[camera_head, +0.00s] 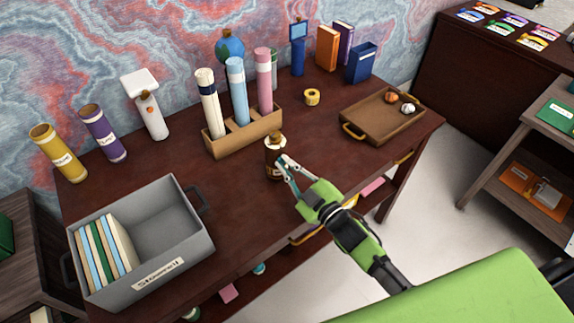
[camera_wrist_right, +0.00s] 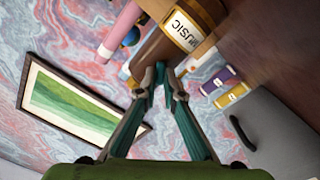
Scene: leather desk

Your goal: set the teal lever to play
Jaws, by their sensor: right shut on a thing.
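My right gripper (camera_head: 284,164) reaches in from the lower right over the desk. My left gripper is not in view.
A wooden rack (camera_head: 245,136) with several rolled tubes stands behind the bottle. A grey bin (camera_head: 187,222) with files is at left. A blue stand (camera_head: 297,61) is at the back.

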